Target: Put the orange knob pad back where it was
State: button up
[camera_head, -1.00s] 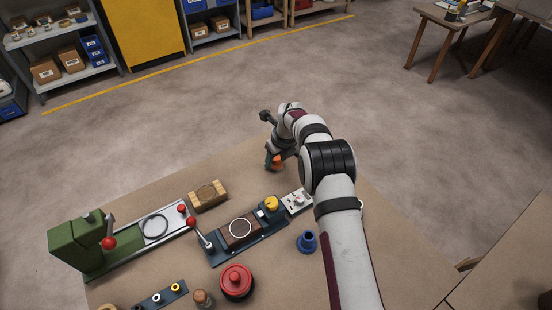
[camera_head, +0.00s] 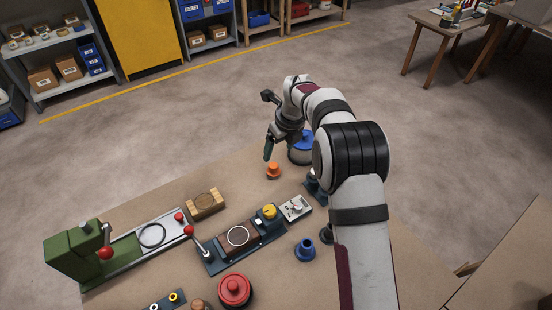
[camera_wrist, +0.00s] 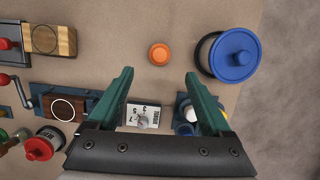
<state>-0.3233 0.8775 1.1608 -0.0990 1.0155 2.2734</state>
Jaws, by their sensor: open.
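The orange knob pad (camera_head: 273,170) stands on the bench near its far edge, clear of other things. It also shows in the wrist view (camera_wrist: 159,54), just beyond the fingertips. My gripper (camera_head: 268,151) is above and behind it in the head view, apart from it. In the wrist view my gripper (camera_wrist: 159,74) has its two green fingers spread wide with nothing between the tips.
A blue-lidded pot (camera_wrist: 233,55) stands right of the knob pad. A wooden block (camera_head: 206,203), a fixture with a yellow knob (camera_head: 269,211), a dial box (camera_head: 295,208) and a red-lidded pot (camera_head: 235,289) are nearer. Bare bench surrounds the pad.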

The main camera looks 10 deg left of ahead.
jog(key=s+d+r+n, duration=0.8)
jog(key=s+d+r, duration=0.2)
jog(key=s+r, duration=0.25)
jog(key=s+d+n, duration=0.2)
jog(key=s+n, duration=0.2)
jog(key=s, duration=0.5)
jog(key=s+d+f+n+g, duration=0.1)
jog(key=s+d+n, duration=0.2)
jog(key=s, duration=0.6)
jog(key=s+d+f+n+g, duration=0.1)
jog(key=s+d+n, duration=0.1)
jog(key=s+n, duration=0.4)
jog(key=s, duration=0.3)
jog(key=shift+s+d+h, duration=0.2)
jog(key=shift+s+h, duration=0.05)
jog(key=shift+h, duration=0.05)
